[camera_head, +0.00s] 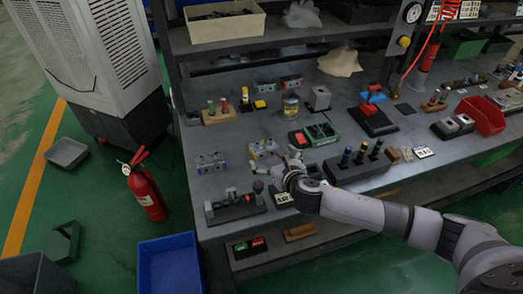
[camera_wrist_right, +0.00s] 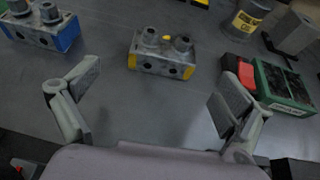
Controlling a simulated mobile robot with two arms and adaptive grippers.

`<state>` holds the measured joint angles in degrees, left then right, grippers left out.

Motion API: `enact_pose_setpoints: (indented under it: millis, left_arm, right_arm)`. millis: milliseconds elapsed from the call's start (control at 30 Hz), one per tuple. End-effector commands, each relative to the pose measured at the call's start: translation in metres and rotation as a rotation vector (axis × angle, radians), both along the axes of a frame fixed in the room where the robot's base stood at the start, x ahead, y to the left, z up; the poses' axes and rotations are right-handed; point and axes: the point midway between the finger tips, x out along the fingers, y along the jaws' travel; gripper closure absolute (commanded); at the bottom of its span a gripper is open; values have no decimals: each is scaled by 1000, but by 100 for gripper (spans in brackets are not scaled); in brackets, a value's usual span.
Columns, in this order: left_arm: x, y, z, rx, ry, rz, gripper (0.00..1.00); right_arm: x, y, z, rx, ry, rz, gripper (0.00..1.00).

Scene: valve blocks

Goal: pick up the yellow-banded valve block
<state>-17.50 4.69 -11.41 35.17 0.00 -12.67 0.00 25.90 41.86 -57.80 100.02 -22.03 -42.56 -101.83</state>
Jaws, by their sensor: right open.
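The yellow-banded valve block (camera_wrist_right: 162,56) is a grey metal block with yellow end bands and two round ports on top. It stands upright on the grey table, ahead of my right gripper (camera_wrist_right: 157,95) in the right wrist view. The right gripper's fingers are spread, with bare table between them, and do not touch the block. In the head view, the block (camera_head: 262,149) stands just beyond my right gripper (camera_head: 283,168), whose fingertips are small and partly hidden there. My left gripper is not in view.
A blue-banded valve block (camera_wrist_right: 42,27) stands to the left. A green tray (camera_wrist_right: 284,86), a red piece (camera_wrist_right: 238,70) and a yellow-labelled can (camera_wrist_right: 248,18) stand to the right. In the head view, a black fixture (camera_head: 235,206) lies near the table's front edge.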

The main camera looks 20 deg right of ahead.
Motion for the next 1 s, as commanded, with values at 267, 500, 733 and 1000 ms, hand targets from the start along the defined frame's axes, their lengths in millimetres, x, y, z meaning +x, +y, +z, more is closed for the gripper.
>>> enact_pose_setpoints:
  millis: [267, 500, 733, 1000]
  left_arm:
    - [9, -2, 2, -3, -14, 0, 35]
    - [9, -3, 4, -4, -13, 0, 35]
    - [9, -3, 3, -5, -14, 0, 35]
    - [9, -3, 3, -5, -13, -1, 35]
  right_arm:
    - [26, 1, -8, 0, 0, -2, 3]
    - [57, 2, -19, 1, 0, -2, 3]
    - [69, 2, -24, 0, 1, -1, 3]
    - [69, 2, -24, 1, 1, 0, 10]
